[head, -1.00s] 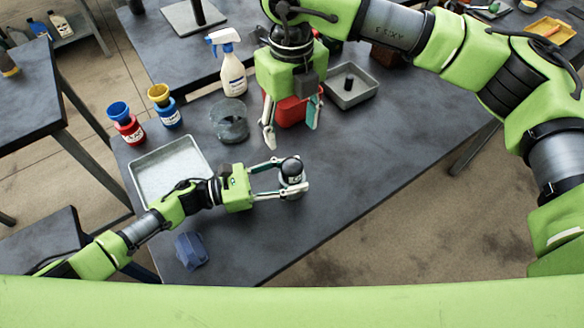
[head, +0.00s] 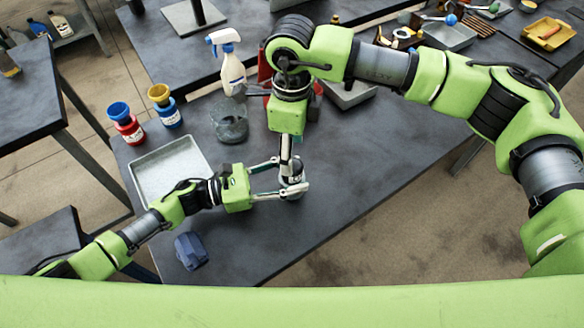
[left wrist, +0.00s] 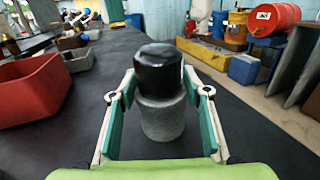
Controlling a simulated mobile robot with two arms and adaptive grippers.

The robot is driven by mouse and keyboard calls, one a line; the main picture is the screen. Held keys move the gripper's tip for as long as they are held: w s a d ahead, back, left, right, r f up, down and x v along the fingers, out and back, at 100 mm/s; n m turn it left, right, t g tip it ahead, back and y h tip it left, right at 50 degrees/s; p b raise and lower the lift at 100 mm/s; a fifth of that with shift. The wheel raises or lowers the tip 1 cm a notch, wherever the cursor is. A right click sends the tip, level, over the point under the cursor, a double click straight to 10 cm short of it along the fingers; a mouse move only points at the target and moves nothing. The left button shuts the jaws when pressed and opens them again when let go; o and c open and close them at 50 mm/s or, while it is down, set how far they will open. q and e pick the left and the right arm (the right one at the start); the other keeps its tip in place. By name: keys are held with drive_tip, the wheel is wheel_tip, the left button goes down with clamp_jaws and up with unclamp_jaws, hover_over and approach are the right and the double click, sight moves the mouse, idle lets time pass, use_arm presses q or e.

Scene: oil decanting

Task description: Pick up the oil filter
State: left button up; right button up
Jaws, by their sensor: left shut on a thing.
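The oil filter, a grey cylinder with a black top (left wrist: 162,105), stands upright between the teal-padded fingers of my left gripper (head: 292,188). In the left wrist view it fills the middle, with a finger on each side. My left gripper is shut on it above the dark table. In the head view my right gripper (head: 287,160) hangs straight down right over the filter and partly covers it. Its fingers show nearly edge-on, so their opening is unclear. The right gripper does not show in the left wrist view.
A metal tray (head: 172,172) lies left of the filter. A blue block (head: 191,250) lies near the front edge. Behind are a clear beaker (head: 230,122), a spray bottle (head: 231,68), and red (head: 126,128) and blue (head: 168,116) bottles with funnels. The table right of the grippers is clear.

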sight(297, 175)
drive_tip(key=shift+s+f, duration=0.15)
drive_tip(key=shift+f, duration=2.65)
drive_tip(key=c, duration=1.2)
